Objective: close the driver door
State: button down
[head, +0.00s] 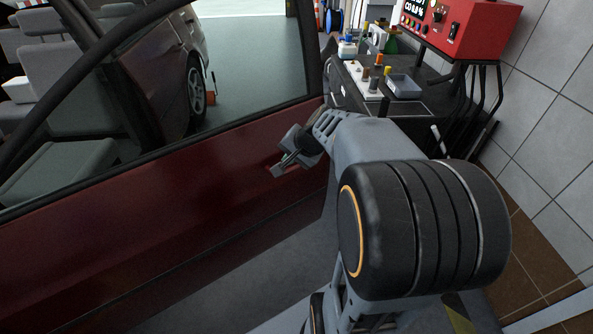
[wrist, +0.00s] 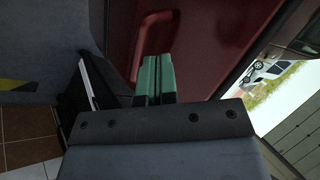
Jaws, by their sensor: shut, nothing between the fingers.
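The dark red driver door (head: 150,215) fills the lower left of the head view, its window frame above. It appears to stand swung out from the car body. In the wrist view the door panel (wrist: 215,50) lies in front of my fingers, with a red loop-shaped door handle (wrist: 140,50) on it. My gripper (head: 285,163) is at the door's outer face near its right edge, at the handle area. Its green fingers (wrist: 156,78) are together and empty, close beside the handle's lower end. I cannot tell whether they touch it.
Grey car seats (head: 60,65) show through the window. At the back right stands a dark workbench (head: 435,105) with bottles and a tray, beside a red machine (head: 465,30). A tiled wall (head: 550,100) bounds the right. Grey floor (head: 250,265) shows below the door.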

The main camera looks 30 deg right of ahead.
jog(key=w+d+f+m+t+h+b, duration=0.1)
jog(key=w+d+f+m+b, duration=0.15)
jog(key=d, duration=0.35)
jog(key=w+d+f+m+t+h+b, duration=0.1)
jog(key=w+d+f+m, duration=0.15)
jog(key=d+f, duration=0.2)
jog(key=w+f+m, duration=0.1)
jog(key=w+f, duration=0.4)
jog(key=w, duration=0.1)
jog(key=shift+d+b, duration=0.2)
jog(key=shift+b, duration=0.15)
